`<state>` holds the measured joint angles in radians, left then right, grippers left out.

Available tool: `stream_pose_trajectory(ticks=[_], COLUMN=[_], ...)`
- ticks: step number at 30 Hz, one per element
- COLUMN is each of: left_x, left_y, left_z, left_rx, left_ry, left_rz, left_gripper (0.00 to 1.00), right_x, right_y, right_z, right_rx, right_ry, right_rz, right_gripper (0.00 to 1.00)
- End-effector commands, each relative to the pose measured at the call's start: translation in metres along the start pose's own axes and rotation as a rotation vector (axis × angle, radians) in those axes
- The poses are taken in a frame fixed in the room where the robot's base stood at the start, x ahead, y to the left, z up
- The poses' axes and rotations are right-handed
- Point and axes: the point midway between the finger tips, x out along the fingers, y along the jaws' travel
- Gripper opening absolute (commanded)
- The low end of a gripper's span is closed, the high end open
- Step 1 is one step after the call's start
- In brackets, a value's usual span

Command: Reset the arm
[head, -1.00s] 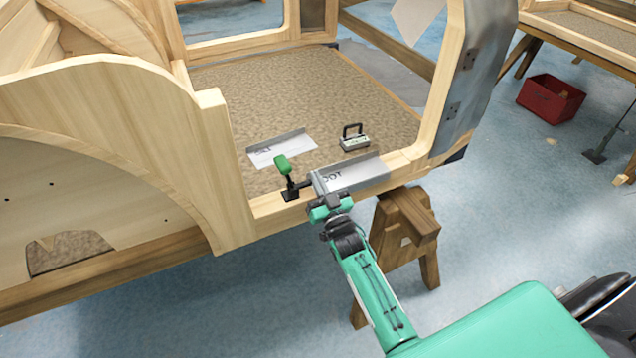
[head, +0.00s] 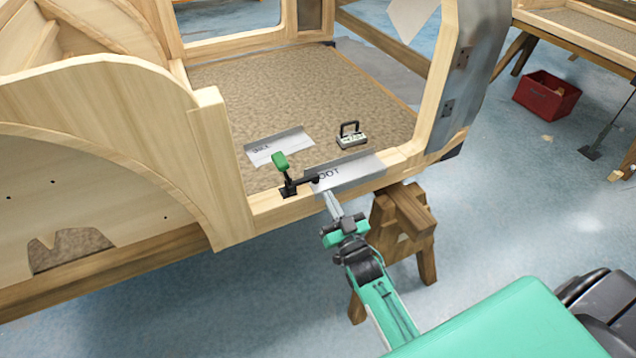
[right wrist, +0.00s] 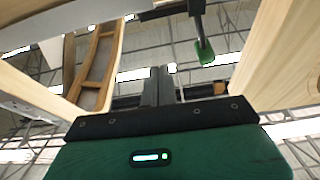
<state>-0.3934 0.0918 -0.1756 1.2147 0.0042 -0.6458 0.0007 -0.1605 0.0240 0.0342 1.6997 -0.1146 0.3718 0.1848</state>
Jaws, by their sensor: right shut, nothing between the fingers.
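My right gripper (head: 333,204) is shut and empty. Its thin fingertips are just in front of and below the sill's metal plate in the head view; I cannot tell whether they touch it. In the right wrist view my right gripper (right wrist: 158,85) points up, its fingers together. A toggle clamp with a green handle (head: 280,161) stands on the wooden sill, its arm reaching over the metal plate (head: 350,174) marked with partly covered letters. The green handle also shows in the right wrist view (right wrist: 205,52). My left gripper is not in view.
A second marked plate (head: 280,148) and a small device with a black handle (head: 351,136) lie on the frame's floor. A wooden sawhorse (head: 405,225) stands beside my right arm. A red bin (head: 547,97) sits on the open blue floor at right.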

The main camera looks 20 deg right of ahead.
Motion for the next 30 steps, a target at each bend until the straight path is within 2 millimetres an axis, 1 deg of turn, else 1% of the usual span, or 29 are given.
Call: stream_pose_trajectory(ticks=[6, 8, 11, 14, 15, 17, 18, 20, 21, 23, 24, 25, 26, 27, 29, 30], left_x=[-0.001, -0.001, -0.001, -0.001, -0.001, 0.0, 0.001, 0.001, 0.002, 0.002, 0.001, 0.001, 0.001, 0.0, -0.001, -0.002], left_y=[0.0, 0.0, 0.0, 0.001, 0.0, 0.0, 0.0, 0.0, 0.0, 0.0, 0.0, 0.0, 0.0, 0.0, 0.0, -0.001], left_z=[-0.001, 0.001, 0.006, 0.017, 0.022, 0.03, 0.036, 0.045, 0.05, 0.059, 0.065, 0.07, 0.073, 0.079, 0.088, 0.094], left_rx=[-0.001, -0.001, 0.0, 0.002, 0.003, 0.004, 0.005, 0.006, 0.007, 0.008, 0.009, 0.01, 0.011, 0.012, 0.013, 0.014], left_ry=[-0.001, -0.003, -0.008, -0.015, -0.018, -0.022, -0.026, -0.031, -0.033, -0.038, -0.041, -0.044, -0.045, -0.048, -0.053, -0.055], left_rz=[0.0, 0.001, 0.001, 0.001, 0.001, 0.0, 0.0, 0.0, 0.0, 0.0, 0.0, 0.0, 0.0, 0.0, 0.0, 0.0], left_gripper=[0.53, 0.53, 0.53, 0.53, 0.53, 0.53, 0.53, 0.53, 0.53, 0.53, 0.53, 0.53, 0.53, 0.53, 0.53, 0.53], right_x=[-0.003, -0.005, -0.015, -0.04, -0.056, -0.084, -0.106, -0.14, -0.164, -0.203, -0.231, -0.252, -0.273, -0.302, -0.347, -0.378], right_y=[0.0, 0.0, -0.003, -0.008, -0.01, -0.014, -0.016, -0.019, -0.021, -0.023, -0.025, -0.025, -0.026, -0.026, -0.026, -0.025], right_z=[0.0, 0.005, 0.032, 0.082, 0.107, 0.143, 0.167, 0.198, 0.216, 0.242, 0.256, 0.266, 0.275, 0.285, 0.297, 0.302], right_rx=[0.0, 0.0, 0.001, 0.001, -0.001, -0.005, -0.007, -0.014, -0.02, -0.028, -0.035, -0.04, -0.046, -0.053, -0.066, -0.075], right_ry=[-0.001, -0.017, -0.094, -0.247, -0.322, -0.442, -0.522, -0.637, -0.713, -0.827, -0.902, -0.956, -1.012, -1.084, -1.192, -1.263], right_rz=[0.0, 0.0, 0.0, -0.003, -0.005, -0.01, -0.013, -0.019, -0.025, -0.033, -0.039, -0.045, -0.049, -0.056, -0.067, -0.075], right_gripper=[0.0, 0.0, 0.0, 0.0, 0.0, 0.0, 0.0, 0.0, 0.0, 0.0, 0.0, 0.0, 0.0, 0.0, 0.0, 0.0])
